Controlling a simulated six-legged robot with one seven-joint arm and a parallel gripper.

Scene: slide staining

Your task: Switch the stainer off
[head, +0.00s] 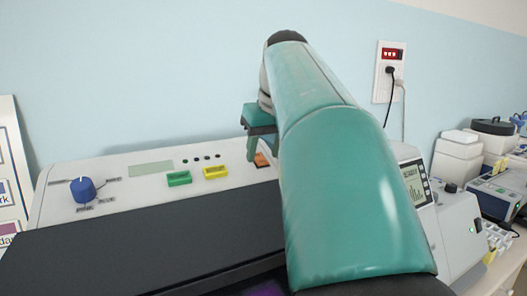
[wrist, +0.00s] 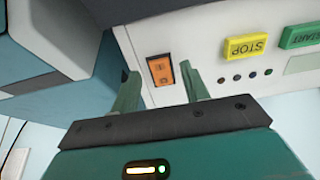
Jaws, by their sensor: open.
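The stainer (head: 125,225) is a long pale machine with a dark lid, and its control panel runs along the back. Its orange rocker switch (head: 262,160) shows in the head view just beside my gripper, partly covered by my arm. In the wrist view the orange switch (wrist: 161,72), with markings on its two halves, lies between and beyond my fingertips. My gripper (wrist: 160,88) is open and empty, its two green fingers on either side of the switch. In the head view my gripper (head: 262,150) is over the panel, mostly behind my arm. I cannot tell whether the fingers touch the panel.
A green START button (head: 179,178), a yellow STOP button (head: 215,172) and a blue knob (head: 83,190) sit left of the switch. A device with a screen (head: 414,183) stands right of my arm. A wall outlet (head: 392,70) with plugged cords is behind.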

